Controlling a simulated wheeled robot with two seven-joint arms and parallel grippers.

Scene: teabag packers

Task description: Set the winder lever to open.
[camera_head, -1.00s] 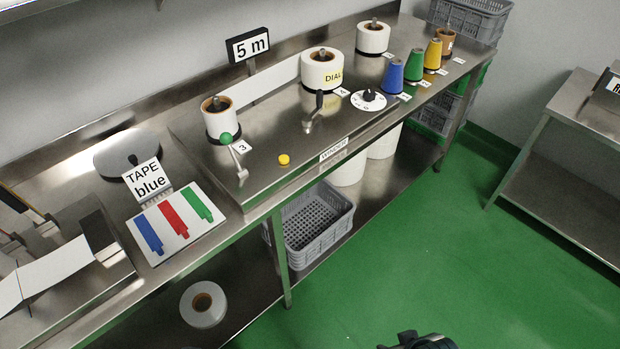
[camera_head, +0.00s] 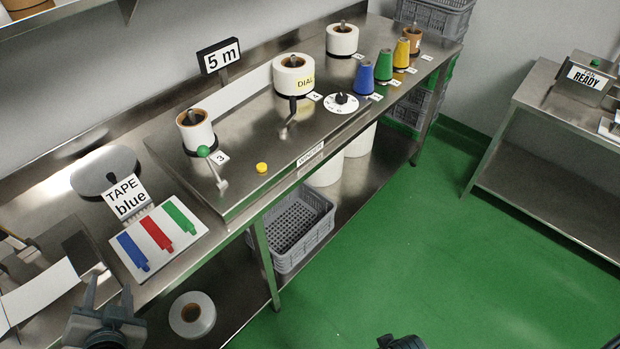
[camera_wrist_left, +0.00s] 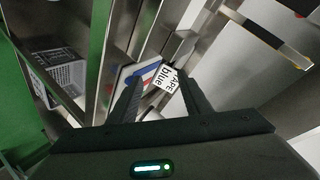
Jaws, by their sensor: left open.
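The winder bench carries a lever with a green ball knob (camera_head: 203,152), beside the card marked 3. Its arm slopes down right to a metal pivot. A second lever with a black grip (camera_head: 293,104) stands farther right, near the card marked 4. The cards do not show which position is open. My left gripper (camera_head: 108,292) is open and empty at the lower left, apart from both levers. In the left wrist view its fingers (camera_wrist_left: 160,88) are spread, with the tape sign beyond. Only a dark piece, apparently of my right gripper (camera_head: 401,342), shows at the bottom edge.
A yellow button (camera_head: 262,168), a dial (camera_head: 341,103), white reels and coloured cones (camera_head: 364,78) stand on the bench. The blue tape sign (camera_head: 127,197) and colour board (camera_head: 157,238) lie between my left gripper and the green-knobbed lever. Green floor in front is clear.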

